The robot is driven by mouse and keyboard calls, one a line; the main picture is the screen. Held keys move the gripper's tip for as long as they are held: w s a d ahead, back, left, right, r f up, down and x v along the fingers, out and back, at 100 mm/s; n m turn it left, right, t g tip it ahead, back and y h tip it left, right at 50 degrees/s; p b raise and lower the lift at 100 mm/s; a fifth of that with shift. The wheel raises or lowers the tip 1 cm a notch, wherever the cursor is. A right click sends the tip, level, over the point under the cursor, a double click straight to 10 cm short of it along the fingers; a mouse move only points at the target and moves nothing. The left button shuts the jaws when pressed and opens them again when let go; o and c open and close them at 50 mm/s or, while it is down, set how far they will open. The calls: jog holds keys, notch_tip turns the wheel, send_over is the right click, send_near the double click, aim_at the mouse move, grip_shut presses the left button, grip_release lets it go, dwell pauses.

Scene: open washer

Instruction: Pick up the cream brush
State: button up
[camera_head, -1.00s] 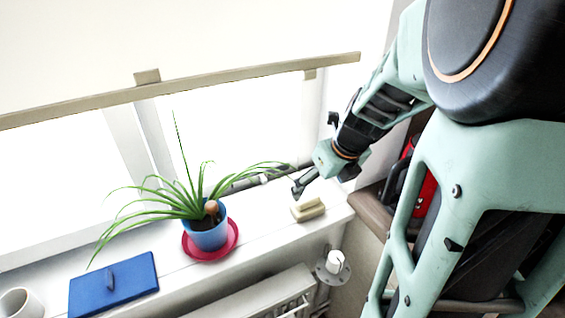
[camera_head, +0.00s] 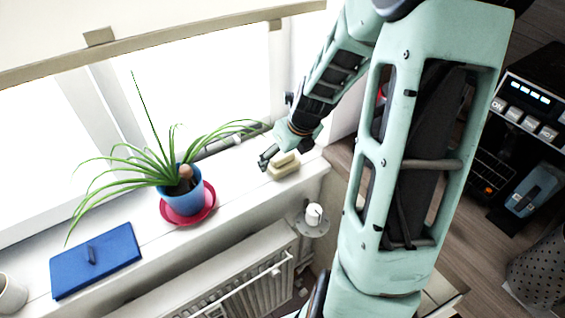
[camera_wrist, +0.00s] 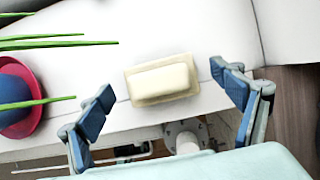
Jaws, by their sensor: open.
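The cream brush (camera_head: 284,165) lies on the white windowsill near its right end. In the wrist view the brush (camera_wrist: 162,79) is a pale block on a slightly wider base, lying a little tilted in the picture. My gripper (camera_wrist: 168,92) is open, with its blue-padded fingers on either side of the brush in the picture and apart from it. In the head view my gripper (camera_head: 266,160) hangs just at the left of the brush, close above the sill. The gap between fingers and brush in height is hard to tell.
A spider plant in a blue pot (camera_head: 181,196) on a red saucer (camera_head: 208,207) stands left of the brush, its leaves reaching toward my gripper. A blue board (camera_head: 97,262) and a white cup (camera_head: 10,292) lie farther left. A radiator (camera_head: 225,275) is below the sill.

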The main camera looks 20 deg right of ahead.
jog(key=shift+w+f, duration=0.2)
jog(key=shift+f, duration=0.25)
jog(key=shift+c, duration=0.4)
jog(key=c, duration=1.2)
jog(key=shift+o, duration=0.2)
jog(key=shift+r, duration=0.1)
